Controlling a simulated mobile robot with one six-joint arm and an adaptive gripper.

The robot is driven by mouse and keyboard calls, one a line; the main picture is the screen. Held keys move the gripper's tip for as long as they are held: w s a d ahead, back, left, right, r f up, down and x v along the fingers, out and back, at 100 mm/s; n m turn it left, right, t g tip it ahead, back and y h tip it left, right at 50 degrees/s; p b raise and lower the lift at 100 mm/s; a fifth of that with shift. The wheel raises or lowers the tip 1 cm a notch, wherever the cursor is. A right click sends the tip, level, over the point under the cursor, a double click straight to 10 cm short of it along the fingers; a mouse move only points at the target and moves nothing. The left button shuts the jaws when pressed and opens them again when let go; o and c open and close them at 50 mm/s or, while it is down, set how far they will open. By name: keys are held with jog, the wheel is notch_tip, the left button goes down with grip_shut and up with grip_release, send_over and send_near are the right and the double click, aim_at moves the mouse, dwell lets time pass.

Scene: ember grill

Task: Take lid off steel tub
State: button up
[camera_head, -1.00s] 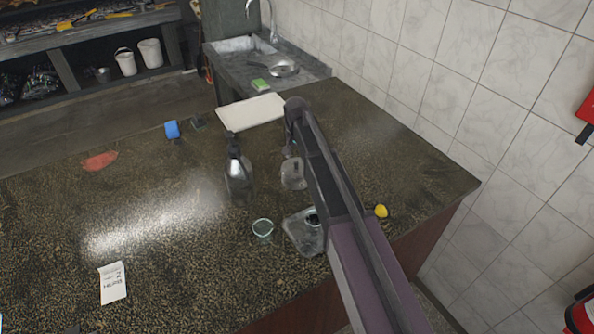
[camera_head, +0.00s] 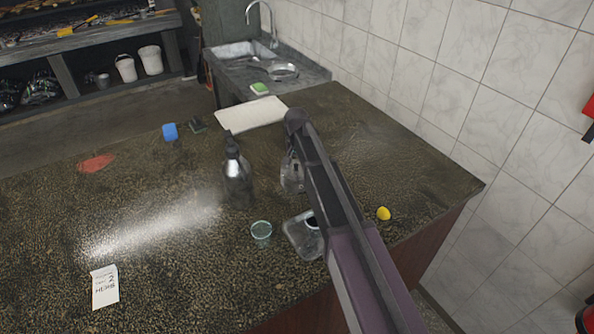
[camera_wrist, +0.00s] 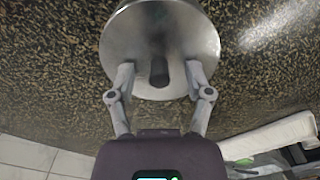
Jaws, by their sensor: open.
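The steel lid (camera_wrist: 190,35) is a round shiny disc with a dark upright knob (camera_wrist: 159,72) in the wrist view. My gripper (camera_wrist: 160,76) is open, with one finger on each side of the knob, over the lid; I cannot tell whether the fingers touch it. The steel tub (camera_head: 291,182) stands on the dark counter in the head view, partly hidden by my arm. The lid hides the tub in the wrist view, and the fingertips are hard to make out in the head view.
A dark bottle (camera_head: 237,172) stands left of the tub. A greenish cup (camera_head: 261,232) and a grey tray (camera_head: 298,238) are nearer. A yellow object (camera_head: 383,213) lies near the right edge. A white board (camera_head: 251,112) lies behind. The counter's left side is mostly clear.

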aim_at(296, 164)
grip_shut()
jog(key=shift+r, duration=0.2)
dwell(0.4)
notch_tip(296, 164, up, 3)
jog(key=p, duration=0.3)
jog(key=shift+f, duration=0.1)
jog(key=s+r+p, duration=0.1)
jog(key=s+p, duration=0.1)
jog(key=s, duration=1.4)
jog(key=shift+d+r, duration=0.35)
jog(key=shift+r, duration=0.05)
